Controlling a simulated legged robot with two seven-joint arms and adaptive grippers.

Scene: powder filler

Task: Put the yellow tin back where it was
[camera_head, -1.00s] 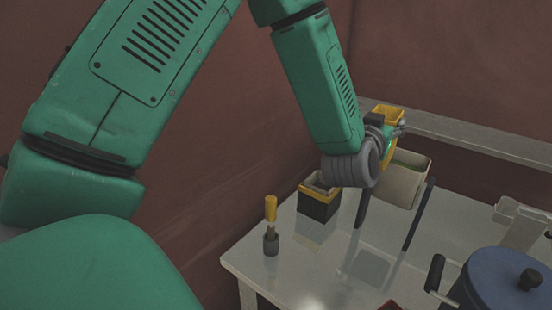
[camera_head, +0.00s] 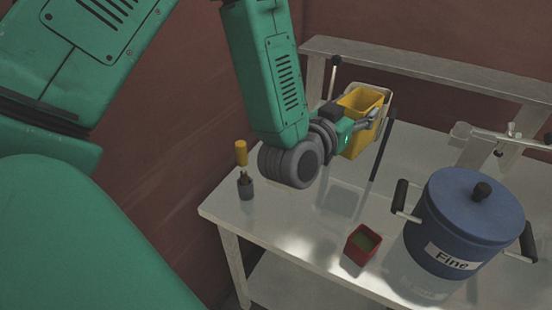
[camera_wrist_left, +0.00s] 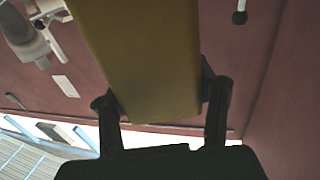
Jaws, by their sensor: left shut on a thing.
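The yellow tin (camera_head: 358,105) is upright and open-topped near the back of the table in the head view. My left gripper (camera_head: 362,124) is shut on it, with a finger along its side. A pale rim shows just behind and right of the tin. I cannot tell whether the tin rests on anything, as my wrist hides part of its left side. In the left wrist view the yellow tin (camera_wrist_left: 145,55) fills the space between the two dark fingers of the left gripper (camera_wrist_left: 162,100). My right gripper is not in view.
A blue lidded pot (camera_head: 468,225) labelled "Fine" stands at right on the metal table (camera_head: 300,228). A small red container (camera_head: 362,244) with green contents is near the front edge. A yellow-handled tool (camera_head: 241,155) stands at left. A dark rod (camera_head: 382,147) rises beside the tin.

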